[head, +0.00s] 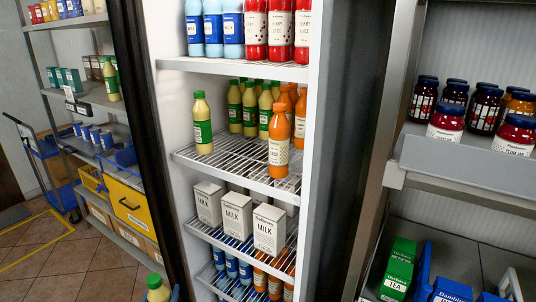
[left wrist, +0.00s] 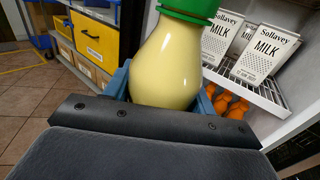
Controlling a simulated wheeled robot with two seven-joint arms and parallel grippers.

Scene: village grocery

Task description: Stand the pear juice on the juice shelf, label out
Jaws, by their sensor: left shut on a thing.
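The pear juice (head: 157,291), a pale yellow bottle with a green cap, is at the bottom edge of the head view. My left gripper (head: 159,299) is shut around it, mostly cut off there. In the left wrist view the bottle (left wrist: 168,65) stands roughly upright between the blue fingers (left wrist: 163,95); its label is hidden. The juice shelf (head: 233,160) is the wire shelf above the milk. Pear juice bottles with green labels stand there at left and back, and orange bottles at right. The held bottle is below and left of this shelf. My right gripper is not in view.
Milk cartons (head: 237,214) stand on the shelf below, blue and orange bottles lower down. The upper shelf (head: 232,65) holds blue and red bottles. A storage rack with a yellow bin (head: 132,206) is at left; a jar shelf (head: 460,165) at right. The juice shelf's front middle is bare.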

